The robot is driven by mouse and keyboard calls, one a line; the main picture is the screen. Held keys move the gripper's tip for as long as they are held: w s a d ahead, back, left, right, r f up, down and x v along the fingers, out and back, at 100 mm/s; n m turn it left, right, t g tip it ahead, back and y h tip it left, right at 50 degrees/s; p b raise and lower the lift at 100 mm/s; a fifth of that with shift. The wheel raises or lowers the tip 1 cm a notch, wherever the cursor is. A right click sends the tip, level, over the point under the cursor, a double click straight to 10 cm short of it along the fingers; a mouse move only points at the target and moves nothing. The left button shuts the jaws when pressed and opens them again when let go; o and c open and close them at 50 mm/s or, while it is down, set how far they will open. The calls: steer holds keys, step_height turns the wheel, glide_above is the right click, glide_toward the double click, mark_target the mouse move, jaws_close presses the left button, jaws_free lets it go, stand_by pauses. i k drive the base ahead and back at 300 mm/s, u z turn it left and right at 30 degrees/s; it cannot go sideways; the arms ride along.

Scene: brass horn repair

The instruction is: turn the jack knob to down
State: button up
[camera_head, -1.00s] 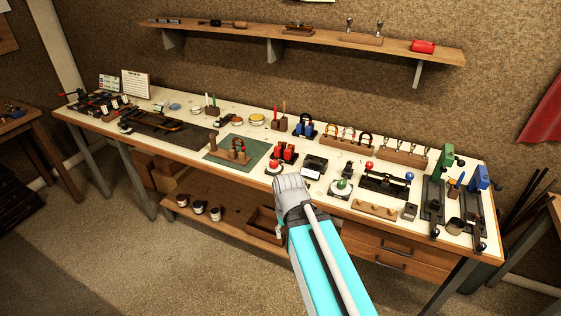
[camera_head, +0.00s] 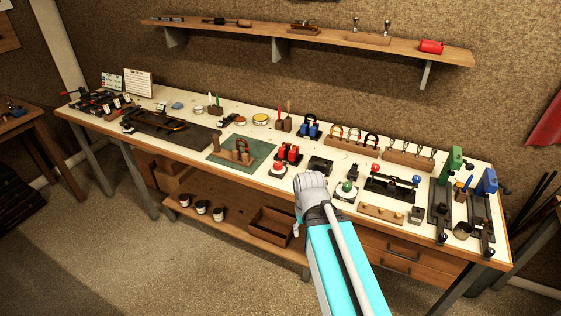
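My gripper (camera_head: 311,184) shows from behind at the bench's front edge, in the middle of the picture. Its fingers are hidden by its own body, so I cannot see whether it is open. I cannot tell for sure which part is the jack knob. Candidates are a red round knob (camera_head: 279,168) on a pale plate left of my gripper, and a green round knob (camera_head: 347,186) on a pale plate to its right. Farther right, a green-topped device (camera_head: 452,162) and a blue-topped device (camera_head: 487,181) stand on dark rails with dark knobs at their front ends.
The long workbench (camera_head: 90,118) is crowded. A black fixture with a red and a blue ball (camera_head: 393,186) and a wooden block (camera_head: 381,212) lie right of my gripper. A green mat (camera_head: 222,157) is to the left. A wall shelf (camera_head: 250,29) runs above. The floor in front is free.

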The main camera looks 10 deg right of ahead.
mark_target(278, 165)
steer(key=z, duration=0.05)
steer(key=i, duration=0.95)
steer(key=u, duration=0.1)
